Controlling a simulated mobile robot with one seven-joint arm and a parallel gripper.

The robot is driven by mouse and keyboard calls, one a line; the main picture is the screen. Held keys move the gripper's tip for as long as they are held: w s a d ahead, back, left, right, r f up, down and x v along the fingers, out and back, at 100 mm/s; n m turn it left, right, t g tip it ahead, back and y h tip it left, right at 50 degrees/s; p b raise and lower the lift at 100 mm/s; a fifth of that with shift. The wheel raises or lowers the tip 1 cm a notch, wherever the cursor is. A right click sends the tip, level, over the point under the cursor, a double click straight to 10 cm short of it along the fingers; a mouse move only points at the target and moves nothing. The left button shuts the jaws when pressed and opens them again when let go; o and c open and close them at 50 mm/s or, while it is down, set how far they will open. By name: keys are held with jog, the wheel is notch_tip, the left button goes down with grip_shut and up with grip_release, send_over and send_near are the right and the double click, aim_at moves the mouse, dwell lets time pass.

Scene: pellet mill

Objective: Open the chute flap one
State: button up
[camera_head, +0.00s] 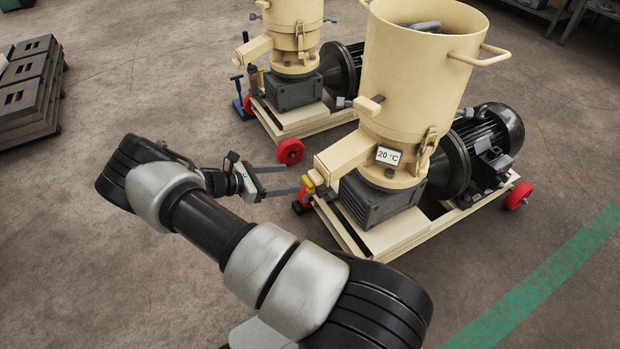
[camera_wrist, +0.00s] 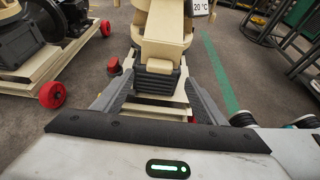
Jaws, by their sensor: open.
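The near pellet mill (camera_head: 415,70) is cream, with a boxy discharge chute (camera_head: 345,152) sloping down to the left. A small yellow part (camera_head: 308,183) shows at the chute's lower end, beside my fingertips. I cannot tell whether it belongs to the flap, or whether the flap is open. My gripper (camera_head: 290,179) is open, its two grey fingers apart and pointing at the chute end, with nothing seen between them. In the wrist view the chute (camera_wrist: 162,48) is straight ahead, above and beyond the fingertips of my gripper (camera_wrist: 158,78). Contact cannot be told.
A second cream mill (camera_head: 292,25) with its own chute (camera_head: 254,48) stands behind to the left. Red wheels (camera_head: 290,151) stick out from the frames near my gripper. Dark slotted blocks (camera_head: 30,90) are stacked at far left.

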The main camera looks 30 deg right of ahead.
aim_at(314, 175)
jog(key=b+x, duration=0.1)
jog(key=x, duration=0.9)
jog(key=shift+b, duration=0.35)
jog(key=shift+c, duration=0.2)
jog(key=shift+r, duration=0.1)
jog(key=c, duration=1.5)
